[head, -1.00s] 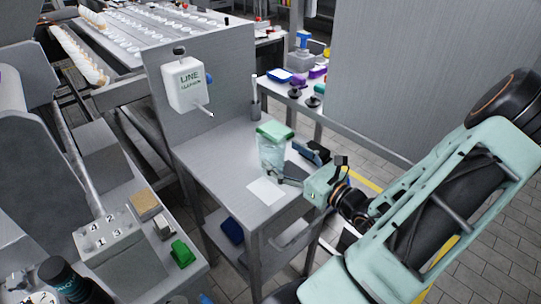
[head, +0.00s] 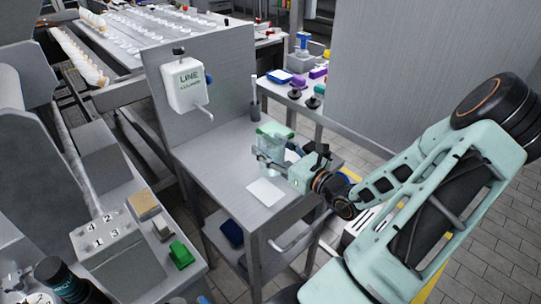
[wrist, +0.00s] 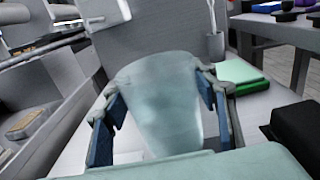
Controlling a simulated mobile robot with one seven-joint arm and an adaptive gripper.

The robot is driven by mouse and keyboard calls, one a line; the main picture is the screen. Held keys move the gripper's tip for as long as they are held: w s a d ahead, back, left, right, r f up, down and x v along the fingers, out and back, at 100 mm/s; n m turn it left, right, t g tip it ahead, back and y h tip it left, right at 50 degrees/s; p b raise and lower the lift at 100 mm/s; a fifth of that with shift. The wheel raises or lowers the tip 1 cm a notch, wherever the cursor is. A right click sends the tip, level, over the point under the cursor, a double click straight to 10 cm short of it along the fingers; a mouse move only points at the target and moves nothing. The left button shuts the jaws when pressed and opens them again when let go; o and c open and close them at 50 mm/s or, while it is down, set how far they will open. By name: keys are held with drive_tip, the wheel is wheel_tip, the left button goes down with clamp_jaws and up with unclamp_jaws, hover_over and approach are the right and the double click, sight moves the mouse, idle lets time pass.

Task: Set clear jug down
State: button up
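The clear jug (head: 274,146), a translucent pale tapered vessel, is over the right part of the grey work table (head: 215,158). My gripper (head: 268,161) reaches in from the right with its fingers around the jug's sides. In the wrist view the jug (wrist: 160,95) fills the middle, leaning slightly. The blue finger pads of my gripper (wrist: 158,112) lie against it on both sides. Its base is hidden by a pale green part of mine, so I cannot tell whether it touches the table.
A green item (head: 276,128) lies behind the jug. A white sheet (head: 265,191) lies flat at the table's front. A soap dispenser (head: 188,86) hangs on the back panel. A black object (wrist: 296,127) is close on the right. The table's left part is clear.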

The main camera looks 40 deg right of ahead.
drive_tip(key=c, duration=0.9)
drive_tip(key=shift+r, duration=0.2)
drive_tip(key=shift+r+p, duration=0.4)
drive_tip(key=shift+r, duration=0.35)
drive_tip(key=shift+s+a+r+p, duration=0.5)
drive_tip(key=shift+s+r+p, duration=0.3)
drive_tip(key=shift+s+r, duration=1.25)
drive_tip(key=shift+s+a+r+p, duration=0.5)
drive_tip(key=shift+s+r+p, duration=0.35)
drive_tip(key=shift+s+r, duration=1.25)
drive_tip(key=shift+s+a+r+p, duration=0.65)
drive_tip(key=shift+s+r, duration=0.75)
drive_tip(key=shift+s, duration=1.25)
drive_tip(key=shift+d, duration=0.1)
